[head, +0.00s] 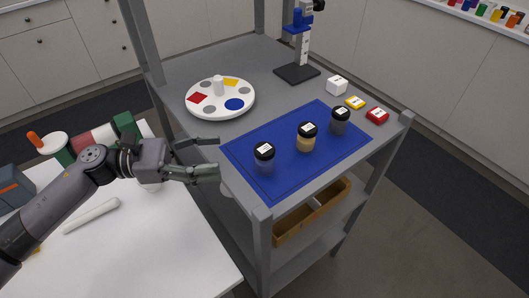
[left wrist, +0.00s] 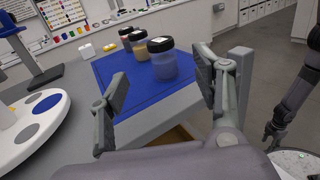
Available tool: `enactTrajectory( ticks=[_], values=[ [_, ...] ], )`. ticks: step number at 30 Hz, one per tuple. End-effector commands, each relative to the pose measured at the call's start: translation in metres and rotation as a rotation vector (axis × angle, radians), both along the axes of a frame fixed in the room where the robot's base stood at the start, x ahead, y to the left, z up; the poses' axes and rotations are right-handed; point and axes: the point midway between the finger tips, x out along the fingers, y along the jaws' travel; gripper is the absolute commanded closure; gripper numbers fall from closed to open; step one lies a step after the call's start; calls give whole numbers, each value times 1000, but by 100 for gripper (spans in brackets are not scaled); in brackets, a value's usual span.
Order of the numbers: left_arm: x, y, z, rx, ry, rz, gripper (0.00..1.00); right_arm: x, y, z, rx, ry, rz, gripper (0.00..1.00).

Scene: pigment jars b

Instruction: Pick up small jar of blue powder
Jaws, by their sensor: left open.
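The small jar of blue powder (head: 265,163) stands upright on the blue mat (head: 240,149), with a black lid and a white label. It is the leftmost of three jars in the head view and the nearest jar in the left wrist view (left wrist: 165,66). My left gripper (head: 218,156) is open and empty, left of the jar and apart from it, near the mat's left edge. In the left wrist view the jar shows beyond and between the open fingers. My right gripper (left wrist: 273,134) shows at the right there; its finger opening is unclear.
A jar of yellow powder (head: 306,143) and a dark grey-looking jar (head: 340,126) stand behind it to the right. A round white palette (head: 215,110), a stand (head: 297,73) and small white, yellow and red blocks surround the mat. A grey shelf post (head: 262,245) rises in front.

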Motion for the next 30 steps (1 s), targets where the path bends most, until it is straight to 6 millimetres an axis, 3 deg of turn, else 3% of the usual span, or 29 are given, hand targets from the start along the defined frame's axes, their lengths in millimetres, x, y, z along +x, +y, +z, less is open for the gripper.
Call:
enactTrajectory(
  ticks=[3,7,14,20,24,30],
  values=[
    [3,-27,6,-3,0,-3,40,0,-1,15,-2,0,1,60],
    [6,-47,4,-2,1,0,40,0,-2,22,-2,1,1,60],
    [7,-62,2,0,0,1,40,-1,-2,28,-2,2,1,60],
    [9,-91,10,-2,1,-2,40,-1,-2,50,-3,2,1,60],
    [12,-107,6,0,0,0,40,-1,-2,54,-3,3,1,60],
    [12,-111,3,1,-1,1,40,-2,-2,54,-3,3,1,60]
  ],
)
